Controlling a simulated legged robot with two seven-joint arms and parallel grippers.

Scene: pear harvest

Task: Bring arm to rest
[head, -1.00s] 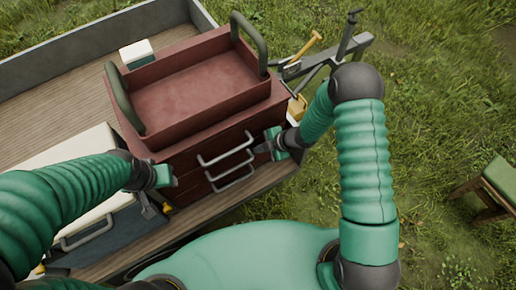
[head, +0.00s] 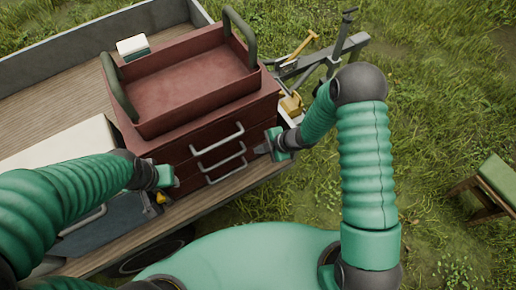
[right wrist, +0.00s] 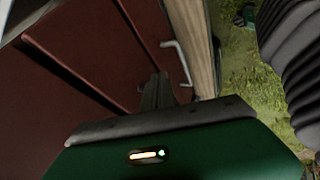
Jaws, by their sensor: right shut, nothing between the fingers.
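My right gripper (head: 264,149) is at the right side of the red drawer chest's front, close to the drawer handles and holding nothing. In the right wrist view its fingers (right wrist: 155,92) are together, in front of the chest's dark red face. I cannot tell whether they touch the chest. My left gripper (head: 172,183) is at the chest's lower left corner; its fingers are too small and hidden to read. The red drawer chest (head: 185,160) has several drawers with grey handles (head: 219,146).
An empty red tray (head: 190,85) with two dark green handles sits on the chest. The chest stands on a wooden cart bed (head: 60,105) beside a cream-lidded box (head: 60,145). A green stool (head: 497,178) stands on open grass.

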